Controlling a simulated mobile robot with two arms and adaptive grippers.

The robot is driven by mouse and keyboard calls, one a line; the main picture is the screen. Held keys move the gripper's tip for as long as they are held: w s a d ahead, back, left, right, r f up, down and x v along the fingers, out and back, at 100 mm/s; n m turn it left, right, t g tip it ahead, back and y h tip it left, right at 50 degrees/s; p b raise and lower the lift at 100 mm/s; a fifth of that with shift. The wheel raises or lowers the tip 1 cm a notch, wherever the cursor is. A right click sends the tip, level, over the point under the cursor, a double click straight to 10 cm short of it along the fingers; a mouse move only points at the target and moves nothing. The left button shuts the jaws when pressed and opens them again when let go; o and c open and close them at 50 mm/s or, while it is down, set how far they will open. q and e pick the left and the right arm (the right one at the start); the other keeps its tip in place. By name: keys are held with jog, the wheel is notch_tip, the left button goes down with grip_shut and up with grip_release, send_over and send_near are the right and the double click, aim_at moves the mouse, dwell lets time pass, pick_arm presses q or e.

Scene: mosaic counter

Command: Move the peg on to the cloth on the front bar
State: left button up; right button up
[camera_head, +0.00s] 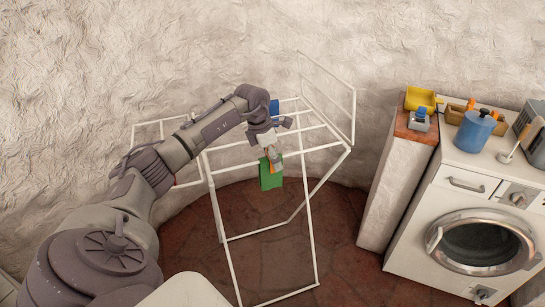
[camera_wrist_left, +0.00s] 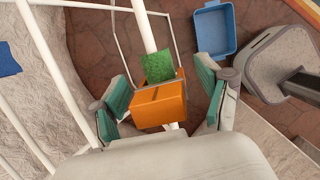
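The orange peg (camera_wrist_left: 158,103) is between the fingers of my left gripper (camera_wrist_left: 165,98) in the left wrist view. My left gripper is open, with a gap between each pad and the peg. The green cloth (camera_wrist_left: 158,66) shows just beyond the peg, over a white bar (camera_wrist_left: 147,28); whether the peg clamps the cloth is hidden. In the head view the green cloth (camera_head: 271,174) hangs from the front bar of the white drying rack (camera_head: 219,214), right under my left gripper (camera_head: 273,153). My right gripper is not in view.
A blue cloth (camera_head: 274,107) hangs farther back on the rack. A blue basket (camera_wrist_left: 213,30) shows in the left wrist view. A washing machine (camera_head: 481,242) stands at the right, with a yellow container (camera_head: 421,98) and a blue container (camera_head: 475,131) above. Rough walls are behind.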

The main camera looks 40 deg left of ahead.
pick_arm(q)
jog(key=v, duration=1.2)
jog(key=shift+s, duration=0.1)
